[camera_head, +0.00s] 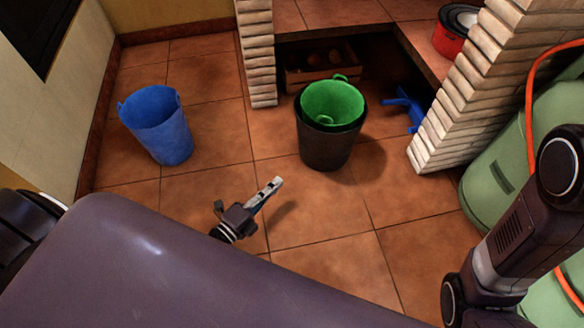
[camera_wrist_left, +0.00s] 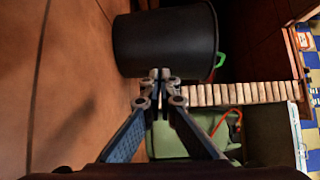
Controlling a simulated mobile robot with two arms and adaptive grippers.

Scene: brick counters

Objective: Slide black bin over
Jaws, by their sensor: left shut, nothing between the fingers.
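The black bin (camera_head: 325,150) stands upright on the tiled floor in the middle of the head view. A green bucket (camera_head: 333,101) sits inside its top and hides the inside of the bin. My left gripper (camera_head: 277,184) is low over the floor, to the left and front of the bin, with its fingers shut and empty. In the head view the fingertips are a short way apart from the bin. In the left wrist view the bin (camera_wrist_left: 165,45) lies on its side in the picture, just beyond the closed fingertips (camera_wrist_left: 160,74). My right gripper is out of view.
A blue bucket (camera_head: 158,126) stands on the left. Behind the bin is an alcove with a wooden crate (camera_head: 310,70) and a blue object (camera_head: 405,105). A white brick pillar (camera_head: 455,115) and a green tank (camera_head: 490,185) with an orange hose stand at right. Floor around the bin's front is clear.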

